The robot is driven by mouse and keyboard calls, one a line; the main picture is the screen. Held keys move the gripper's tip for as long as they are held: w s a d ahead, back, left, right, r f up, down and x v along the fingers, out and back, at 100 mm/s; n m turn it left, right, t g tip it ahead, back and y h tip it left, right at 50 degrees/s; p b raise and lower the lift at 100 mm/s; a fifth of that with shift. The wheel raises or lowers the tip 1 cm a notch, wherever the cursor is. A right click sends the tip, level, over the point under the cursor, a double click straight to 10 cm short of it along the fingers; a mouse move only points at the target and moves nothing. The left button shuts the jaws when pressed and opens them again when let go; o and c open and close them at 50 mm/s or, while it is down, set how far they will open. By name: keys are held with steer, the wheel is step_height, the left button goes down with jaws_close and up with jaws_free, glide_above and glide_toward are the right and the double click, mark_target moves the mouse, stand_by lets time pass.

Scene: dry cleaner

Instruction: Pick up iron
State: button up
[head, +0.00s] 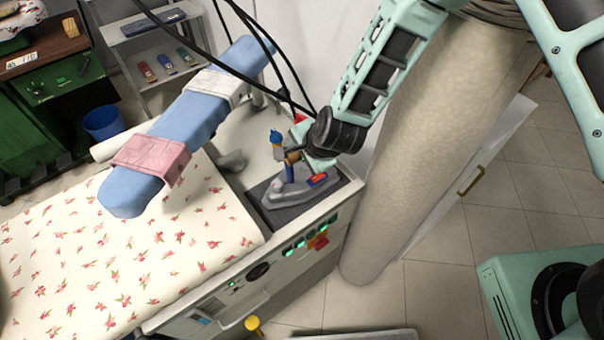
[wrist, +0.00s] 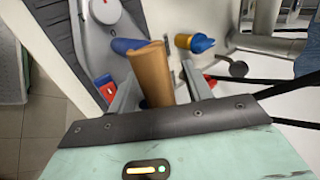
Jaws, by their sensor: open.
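The iron (head: 300,187) sits on a dark rest pad (head: 278,214) at the right end of the ironing station. It has a grey body, a brown and blue handle, a blue-and-yellow fitting and red parts. In the wrist view the iron's brown handle (wrist: 152,72) stands between the two fingers of my gripper (wrist: 157,88). My gripper is open, with one finger on each side of the handle. In the head view my gripper (head: 304,155) is at the iron's upper right side, and it partly hides the handle. I cannot tell whether either finger touches it.
A floral padded board (head: 110,260) lies left of the iron. Above it is a blue sleeve board (head: 190,115) with a pink cloth (head: 150,158). Black cables hang down near the iron. A large pale column (head: 430,130) stands close on the right. Indicator buttons line the station's front.

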jaws_close()
stand_by(1.4)
steer(key=shift+w+a+r, duration=0.1)
steer(key=shift+w+r, duration=0.05)
